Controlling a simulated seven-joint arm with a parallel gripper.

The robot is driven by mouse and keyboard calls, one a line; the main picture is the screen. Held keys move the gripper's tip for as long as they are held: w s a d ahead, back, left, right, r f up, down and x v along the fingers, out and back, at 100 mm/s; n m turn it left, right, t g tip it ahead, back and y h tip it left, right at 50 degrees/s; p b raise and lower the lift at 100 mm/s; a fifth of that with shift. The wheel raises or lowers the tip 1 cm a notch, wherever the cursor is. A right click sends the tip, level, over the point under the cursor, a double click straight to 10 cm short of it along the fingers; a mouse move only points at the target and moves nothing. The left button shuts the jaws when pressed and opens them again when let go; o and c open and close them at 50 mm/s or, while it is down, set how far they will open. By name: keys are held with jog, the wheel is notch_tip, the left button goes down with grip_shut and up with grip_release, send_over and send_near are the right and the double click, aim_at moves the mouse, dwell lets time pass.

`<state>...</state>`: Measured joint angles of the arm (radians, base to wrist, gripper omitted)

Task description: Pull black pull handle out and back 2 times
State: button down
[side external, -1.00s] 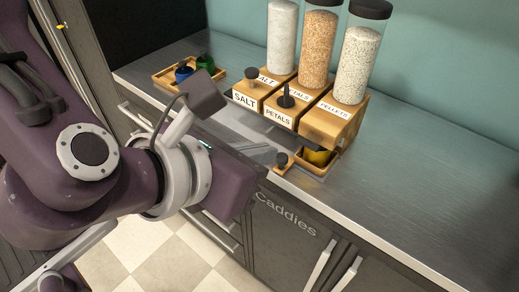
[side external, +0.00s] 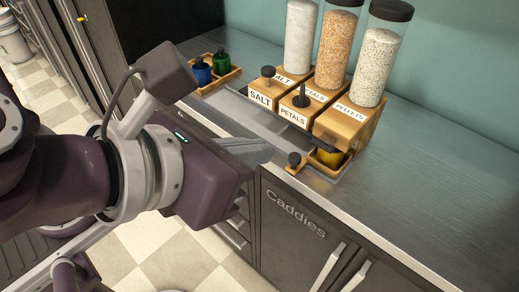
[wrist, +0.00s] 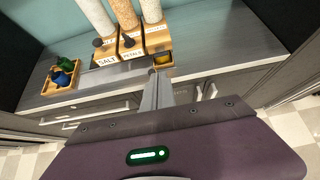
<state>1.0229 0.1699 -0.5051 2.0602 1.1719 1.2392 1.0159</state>
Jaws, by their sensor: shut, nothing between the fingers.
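The dispenser has three wooden boxes, labelled SALT (side external: 262,97), PETALS (side external: 295,115) and PELLETS (side external: 348,125). Black knobs stand on the SALT box (side external: 268,72) and the PETALS box (side external: 301,99). Another black knob (side external: 294,159) is on the front corner of a small wooden tray under the PELLETS box. I cannot tell which is the black pull handle. My gripper (side external: 268,150) is shut and empty, just left of the tray's knob, apparently apart from it. In the wrist view its fingertips (wrist: 160,75) point towards the tray and hide part of it.
A yellow container (side external: 328,158) sits in the small tray. A wooden tray (side external: 236,72) with a blue bottle (side external: 201,72) and a green bottle (side external: 221,62) stands at the left. The counter (side external: 420,185) is clear at right.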

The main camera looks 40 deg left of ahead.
jog(key=r, duration=0.1)
jog(key=s+r, duration=0.1)
jog(key=s+a+r, duration=0.1)
jog(key=r, duration=0.1)
jog(key=shift+s+r, duration=0.1)
jog(key=shift+s, duration=0.05)
jog(key=s+a+f+m+g, duration=0.1)
jog(key=a+f+m+g, duration=0.1)
jog(key=a+m, duration=0.8)
jog(key=s+a+f+m+g, duration=0.2)
jog(key=a+m, duration=0.8)
jog(key=m, duration=1.5)
jog(key=shift+s+a+m+g, duration=0.3)
jog(key=shift+a+m+g, duration=0.1)
jog(key=shift+g, duration=0.4)
